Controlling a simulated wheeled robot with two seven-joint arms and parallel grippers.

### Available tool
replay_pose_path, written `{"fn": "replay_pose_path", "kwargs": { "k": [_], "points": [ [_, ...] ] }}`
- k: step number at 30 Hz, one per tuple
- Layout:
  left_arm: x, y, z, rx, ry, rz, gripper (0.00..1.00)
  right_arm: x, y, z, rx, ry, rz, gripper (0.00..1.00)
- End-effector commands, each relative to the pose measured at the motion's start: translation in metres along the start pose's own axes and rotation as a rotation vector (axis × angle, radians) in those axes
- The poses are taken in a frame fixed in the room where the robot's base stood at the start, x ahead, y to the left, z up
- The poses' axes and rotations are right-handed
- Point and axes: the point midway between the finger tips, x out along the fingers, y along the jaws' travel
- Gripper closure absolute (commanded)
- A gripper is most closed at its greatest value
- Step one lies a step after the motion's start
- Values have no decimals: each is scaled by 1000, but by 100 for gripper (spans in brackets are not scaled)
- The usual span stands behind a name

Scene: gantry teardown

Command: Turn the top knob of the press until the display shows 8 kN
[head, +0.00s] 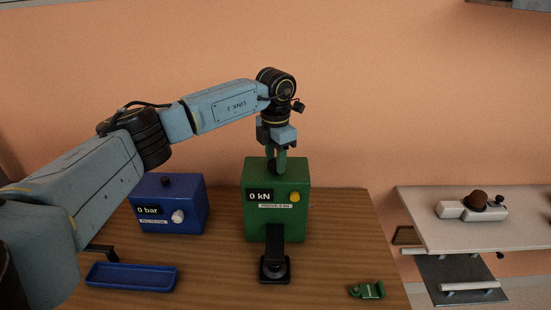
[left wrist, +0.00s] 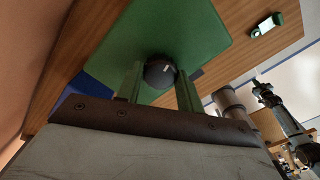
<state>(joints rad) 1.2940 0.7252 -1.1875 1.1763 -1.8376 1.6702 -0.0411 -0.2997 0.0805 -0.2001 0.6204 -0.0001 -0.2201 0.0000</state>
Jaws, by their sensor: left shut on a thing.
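The green press (head: 290,222) stands on the wooden table, and its display (head: 260,197) reads 0 kN. A yellow button (head: 295,197) is on its front, right of the display. The dark top knob (left wrist: 159,70) has a pale mark and shows between the fingers in the left wrist view. My left gripper (head: 281,165) points down from above the press top and is shut on the knob; the fingers also show in the left wrist view (left wrist: 160,85). In the head view the fingers mostly hide the knob. My right gripper is not in view.
A blue box (head: 185,212) reading 0 bar stands left of the press. A blue tray (head: 130,278) and a small green part (head: 367,291) lie on the table (head: 220,280). A pale side bench (head: 470,230) stands at the right.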

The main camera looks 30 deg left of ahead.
Motion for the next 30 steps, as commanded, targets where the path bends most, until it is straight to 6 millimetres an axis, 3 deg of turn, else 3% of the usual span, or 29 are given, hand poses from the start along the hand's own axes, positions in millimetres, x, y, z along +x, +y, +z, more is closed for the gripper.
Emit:
{"fn": "replay_pose_path", "kwargs": {
  "k": [30],
  "points": [
    [-1,1,1,966,-4,3,86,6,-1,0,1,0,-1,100]
  ]
}}
